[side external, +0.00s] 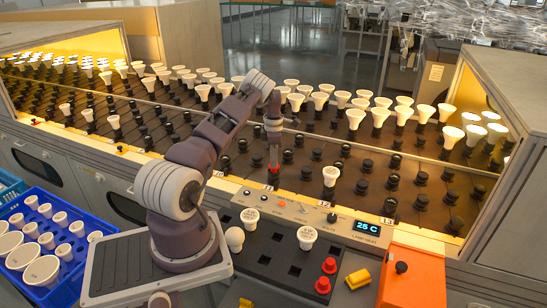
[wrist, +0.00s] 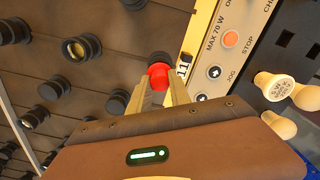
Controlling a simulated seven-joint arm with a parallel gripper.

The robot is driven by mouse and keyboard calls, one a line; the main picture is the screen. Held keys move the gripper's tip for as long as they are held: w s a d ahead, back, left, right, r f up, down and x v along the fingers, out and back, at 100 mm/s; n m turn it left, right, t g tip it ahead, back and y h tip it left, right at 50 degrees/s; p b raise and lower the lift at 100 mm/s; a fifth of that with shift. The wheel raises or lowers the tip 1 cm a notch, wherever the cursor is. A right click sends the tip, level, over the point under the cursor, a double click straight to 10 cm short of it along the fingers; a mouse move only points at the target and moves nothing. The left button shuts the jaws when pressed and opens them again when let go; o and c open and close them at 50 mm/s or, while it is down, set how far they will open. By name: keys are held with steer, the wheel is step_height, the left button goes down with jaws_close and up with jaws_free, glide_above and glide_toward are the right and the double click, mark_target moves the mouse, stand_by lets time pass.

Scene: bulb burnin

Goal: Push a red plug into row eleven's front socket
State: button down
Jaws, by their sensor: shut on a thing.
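My gripper (side external: 273,160) is shut on a red plug (wrist: 158,76), which also shows as a small red spot below the fingers in the side view (side external: 273,171). The plug is at the front edge of the sloped socket board. In the wrist view a black socket (wrist: 160,58) lies right at the plug's far end, beside the label "11" (wrist: 183,70). The plug overlaps the socket in that view; I cannot tell how far it is in. Two more red plugs, one at the back (side external: 329,265) and one in front (side external: 322,285), stand on the dark tray.
White bulbs fill many sockets behind. An orange box (side external: 412,278) stands at right. A blue crate (side external: 75,285) of bulbs is at left.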

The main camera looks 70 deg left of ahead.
steer(key=shift+f, duration=0.65)
steer(key=c, duration=1.1)
jaws_free()
steer(key=shift+r, duration=0.1)
step_height(320, 180, up, 7)
